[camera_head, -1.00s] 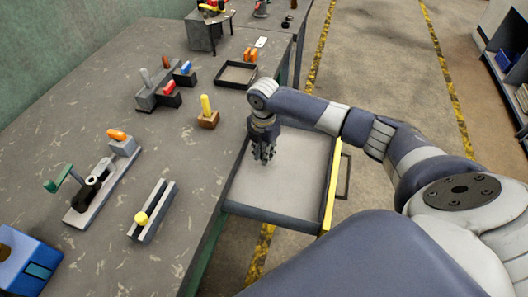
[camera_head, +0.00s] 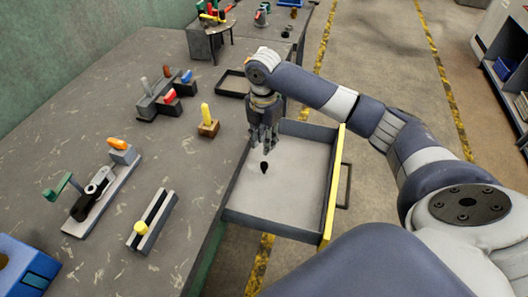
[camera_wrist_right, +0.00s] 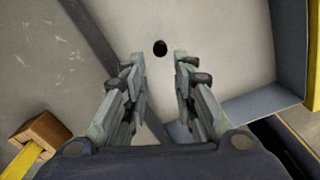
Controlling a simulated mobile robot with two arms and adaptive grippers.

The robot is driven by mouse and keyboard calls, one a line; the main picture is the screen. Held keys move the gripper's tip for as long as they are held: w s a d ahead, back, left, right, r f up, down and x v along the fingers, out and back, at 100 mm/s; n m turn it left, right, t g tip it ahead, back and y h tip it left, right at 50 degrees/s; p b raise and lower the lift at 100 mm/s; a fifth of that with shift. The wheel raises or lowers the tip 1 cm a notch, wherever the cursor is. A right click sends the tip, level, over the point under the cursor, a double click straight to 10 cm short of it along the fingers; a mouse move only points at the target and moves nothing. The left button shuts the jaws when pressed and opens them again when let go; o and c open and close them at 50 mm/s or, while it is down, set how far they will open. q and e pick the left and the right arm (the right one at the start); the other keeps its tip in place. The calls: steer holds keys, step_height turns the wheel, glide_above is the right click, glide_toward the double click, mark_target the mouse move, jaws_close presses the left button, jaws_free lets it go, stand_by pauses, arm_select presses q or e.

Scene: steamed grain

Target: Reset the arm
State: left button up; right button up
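My right arm reaches in from the right, and its gripper (camera_head: 267,148) hangs over the open drawer (camera_head: 292,205), fingers pointing down. The fingers stand apart with nothing between them, as the right wrist view also shows (camera_wrist_right: 160,80). A small dark object (camera_head: 264,168) lies on the pale drawer floor near the fingertips. It also shows in the right wrist view (camera_wrist_right: 160,48), beyond the finger gap and apart from the fingers. My left gripper is not in view.
The grey table (camera_head: 110,240) lies left of the drawer. On it are a wooden block with a yellow peg (camera_head: 208,123), a grooved grey block (camera_head: 153,220), a green-levered clamp (camera_head: 97,192) and a blue box (camera_head: 25,268). A black tray (camera_head: 233,84) lies behind the gripper. Floor right of the drawer is clear.

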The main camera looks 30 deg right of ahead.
steer(key=shift+r, duration=1.15)
